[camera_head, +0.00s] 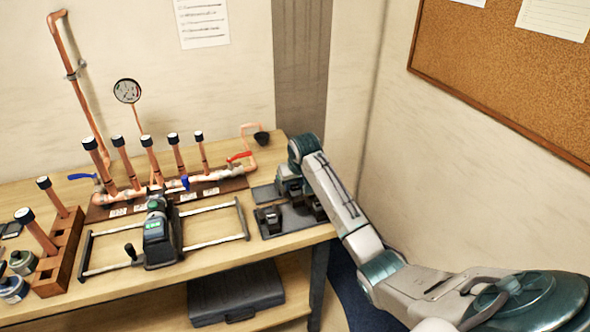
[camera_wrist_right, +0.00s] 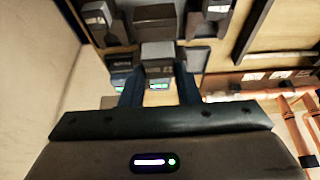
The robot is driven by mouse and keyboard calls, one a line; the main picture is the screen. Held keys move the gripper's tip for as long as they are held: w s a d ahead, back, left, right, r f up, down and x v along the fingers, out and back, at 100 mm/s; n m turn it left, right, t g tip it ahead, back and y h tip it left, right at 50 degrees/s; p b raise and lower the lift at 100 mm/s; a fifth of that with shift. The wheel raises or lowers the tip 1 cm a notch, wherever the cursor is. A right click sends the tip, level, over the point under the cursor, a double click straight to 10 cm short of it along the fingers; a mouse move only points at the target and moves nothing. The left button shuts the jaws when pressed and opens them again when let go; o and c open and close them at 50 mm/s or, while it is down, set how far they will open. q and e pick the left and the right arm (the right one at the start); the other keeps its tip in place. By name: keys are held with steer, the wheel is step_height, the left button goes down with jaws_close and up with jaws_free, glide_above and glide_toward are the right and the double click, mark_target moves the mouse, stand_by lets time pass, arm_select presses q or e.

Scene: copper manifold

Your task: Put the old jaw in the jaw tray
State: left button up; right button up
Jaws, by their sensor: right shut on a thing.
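My right gripper (camera_wrist_right: 158,84) is shut on a grey jaw block (camera_wrist_right: 157,52), with its dark fingers on either side of it. In the head view this gripper (camera_head: 291,190) is at the back edge of the dark jaw tray (camera_head: 270,228) at the table's right end, partly hidden by my own wrist. Dark jaw blocks (camera_head: 273,217) stand in the tray. In the wrist view more blocks (camera_wrist_right: 154,17) show just beyond the held one. I cannot tell whether the held jaw touches the tray. My left gripper is not in view.
A press tool (camera_head: 157,232) sits on a rail frame (camera_head: 215,238) left of the tray. Behind it are the copper manifold (camera_head: 150,190) with upright capped pipes and a red-handled valve (camera_head: 240,156). A wooden pipe rack (camera_head: 62,250) stands at left. A wall rises close on the right.

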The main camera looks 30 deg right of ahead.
mark_target(295, 196)
steer(key=shift+s+d+f+p, duration=0.1)
steer(key=shift+s+p, duration=0.05)
steer(key=shift+p, duration=0.4)
steer(key=shift+f, duration=2.5)
steer(key=shift+f+b, duration=0.4)
steer(key=shift+f, duration=1.4)
steer(key=o, duration=1.5)
steer(key=shift+s+f, duration=0.1)
steer(key=shift+c, duration=0.2)
steer(key=shift+r+p, duration=0.35)
steer(key=shift+r, duration=3.75)
